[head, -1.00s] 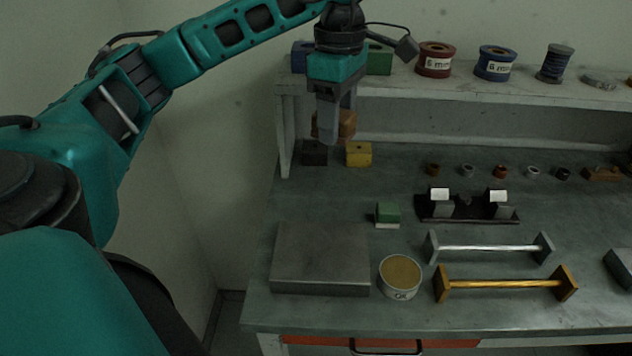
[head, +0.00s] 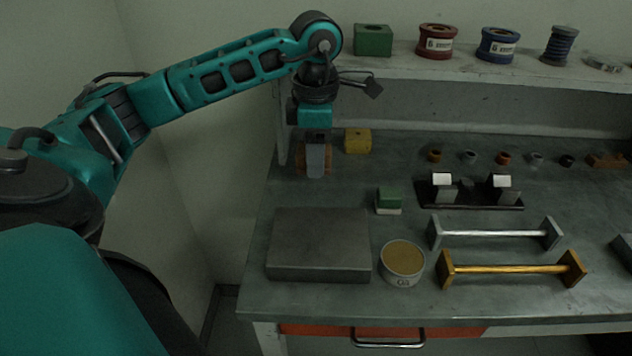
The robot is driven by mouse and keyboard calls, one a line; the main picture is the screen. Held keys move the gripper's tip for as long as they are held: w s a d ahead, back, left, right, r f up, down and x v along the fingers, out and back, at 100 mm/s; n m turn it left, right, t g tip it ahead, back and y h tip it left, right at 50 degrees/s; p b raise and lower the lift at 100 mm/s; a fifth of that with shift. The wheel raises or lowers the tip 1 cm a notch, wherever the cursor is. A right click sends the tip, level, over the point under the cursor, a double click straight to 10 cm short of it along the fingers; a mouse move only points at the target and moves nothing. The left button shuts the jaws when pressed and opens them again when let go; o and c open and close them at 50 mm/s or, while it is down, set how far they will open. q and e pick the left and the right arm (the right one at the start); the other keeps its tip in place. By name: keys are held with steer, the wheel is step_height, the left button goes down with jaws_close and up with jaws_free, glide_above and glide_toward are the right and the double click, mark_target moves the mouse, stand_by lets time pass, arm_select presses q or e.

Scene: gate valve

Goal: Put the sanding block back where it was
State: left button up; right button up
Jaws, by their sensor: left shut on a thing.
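My left gripper (head: 316,172) points down over the back left of the bench, shut on an orange-brown block (head: 302,161). The block shows on both sides of the finger in front, which hides its middle. I cannot tell whether its underside touches the bench. A small green block on a pale base (head: 389,196) sits apart on the bench, behind the round tin. Nothing marks which of these two blocks is the sanding block. My right gripper is not in view.
A yellow block (head: 357,141) stands close right of the gripper. A grey plate (head: 320,243) and tin (head: 402,262) lie in front. The shelf (head: 400,70) holds a green block (head: 373,40) and spools. Small rings and a black stand (head: 470,193) are farther right.

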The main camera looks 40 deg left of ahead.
mark_target(316, 195)
arm_select(q)
steer(key=shift+f, duration=3.2)
steer(key=shift+f+b, duration=0.2)
steer(key=shift+b, duration=0.15)
steer(key=o, duration=1)
step_height(316, 195, up, 12)
steer(key=shift+r+p, duration=0.25)
steer(key=shift+p, duration=0.3)
steer(key=shift+d, duration=0.1)
